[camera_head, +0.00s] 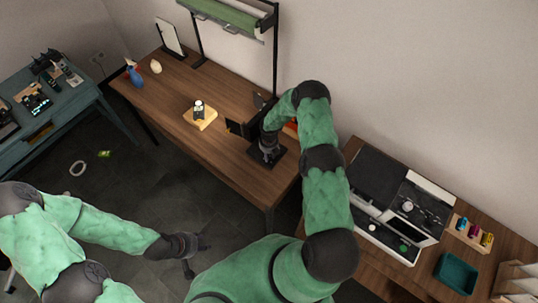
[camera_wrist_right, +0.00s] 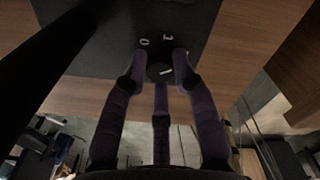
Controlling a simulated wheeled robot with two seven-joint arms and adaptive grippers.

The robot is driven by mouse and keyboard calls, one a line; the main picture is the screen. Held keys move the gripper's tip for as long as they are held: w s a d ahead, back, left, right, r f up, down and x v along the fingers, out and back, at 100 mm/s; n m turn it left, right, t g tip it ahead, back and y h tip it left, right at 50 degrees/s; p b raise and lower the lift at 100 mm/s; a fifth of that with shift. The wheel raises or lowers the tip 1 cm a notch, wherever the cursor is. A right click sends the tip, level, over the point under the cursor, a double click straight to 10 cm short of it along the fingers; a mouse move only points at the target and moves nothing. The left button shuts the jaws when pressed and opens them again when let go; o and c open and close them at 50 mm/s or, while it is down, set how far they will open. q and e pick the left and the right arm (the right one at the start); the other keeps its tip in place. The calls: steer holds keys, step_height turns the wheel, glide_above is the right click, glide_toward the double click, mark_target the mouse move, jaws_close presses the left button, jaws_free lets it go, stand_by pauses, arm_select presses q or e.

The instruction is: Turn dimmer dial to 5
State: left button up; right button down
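The dimmer dial (camera_wrist_right: 160,72) is a small black round knob with a white mark, on the black base (camera_wrist_right: 92,55) of a tall stand. The digits 0 and 1 show on the base just beyond it; other digits are hidden. My right gripper (camera_wrist_right: 160,68) has two fingertips close against the dial's sides, with no clear gap, and a third finger below it. In the head view my right gripper (camera_head: 267,150) is over the black base (camera_head: 258,160) at the table's right end. My left gripper (camera_head: 190,250) is open and empty over the floor.
The wooden table (camera_head: 175,105) carries a small wooden block with a jar (camera_head: 200,112), a spray bottle (camera_head: 135,75) and a framed panel (camera_head: 170,37). A counter with a white and black machine (camera_head: 385,200) stands right.

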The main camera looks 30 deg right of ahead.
steer(key=shift+f+m+b, duration=0.2)
steer(key=shift+m+b, duration=0.7)
steer(key=shift+b, duration=0.25)
steer(key=m+b, duration=0.2)
steer(key=shift+m+b, duration=0.3)
steer(key=m+b, duration=0.4)
steer(key=m, duration=0.1)
steer(key=m+b, duration=0.4)
steer(key=m, duration=0.2)
steer(key=shift+m+b, duration=0.3)
steer(key=shift+b, duration=0.1)
steer(key=m+b, duration=0.2)
steer(key=m, duration=0.1)
steer(key=shift+r+m+b, duration=0.15)
steer(key=shift+m+b, duration=0.5)
steer(key=shift+m, duration=0.85)
